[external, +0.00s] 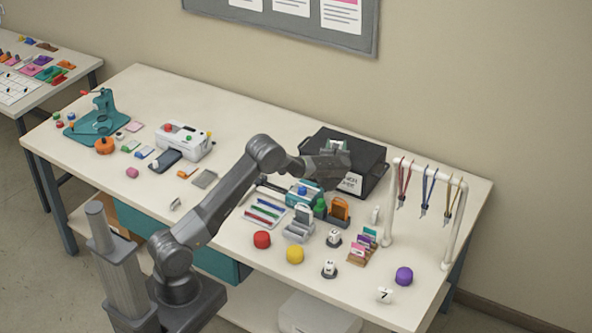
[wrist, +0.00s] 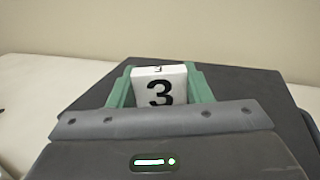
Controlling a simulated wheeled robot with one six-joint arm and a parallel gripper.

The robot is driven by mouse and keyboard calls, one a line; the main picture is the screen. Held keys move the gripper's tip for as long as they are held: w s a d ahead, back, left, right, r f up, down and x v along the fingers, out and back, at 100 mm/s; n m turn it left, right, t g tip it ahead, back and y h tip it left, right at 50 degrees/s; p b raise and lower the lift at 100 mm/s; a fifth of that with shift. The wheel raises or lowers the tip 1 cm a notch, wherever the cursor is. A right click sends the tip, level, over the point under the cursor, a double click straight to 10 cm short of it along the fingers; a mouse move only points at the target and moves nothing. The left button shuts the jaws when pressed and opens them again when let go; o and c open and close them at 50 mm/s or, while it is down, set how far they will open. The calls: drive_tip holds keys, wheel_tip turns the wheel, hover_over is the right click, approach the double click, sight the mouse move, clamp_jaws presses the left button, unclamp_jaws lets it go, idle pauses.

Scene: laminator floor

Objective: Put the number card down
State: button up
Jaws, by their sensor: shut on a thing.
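In the wrist view my gripper (wrist: 160,88) has its green fingers shut on a white number card (wrist: 160,92) marked with a black 3. The card stands upright between the fingers, and its lower part is hidden by the gripper body. In the external view my gripper (external: 338,146) is over the black box-shaped machine (external: 368,162) at the back of the table. The held card is too small to make out clearly there. I cannot tell whether it touches the machine. Other number cards stand on the table: one marked 7 (external: 385,295) at the front right, and two (external: 334,237) (external: 329,268) on dark round bases.
A white rack (external: 391,215) with hanging lanyards stands to the right. Red (external: 262,240), yellow (external: 295,254) and purple (external: 404,276) round pieces lie toward the front. A pen tray (external: 264,210) and a card holder (external: 362,250) crowd the middle.

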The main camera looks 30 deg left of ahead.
drive_tip(key=shift+f, duration=0.2)
drive_tip(key=o, duration=1)
drive_tip(key=shift+s+r, duration=0.1)
drive_tip(key=shift+r, duration=0.1)
drive_tip(key=b+v, duration=0.3)
drive_tip(key=v, duration=0.9)
drive_tip(key=shift+f, duration=0.1)
drive_tip(key=c, duration=0.6)
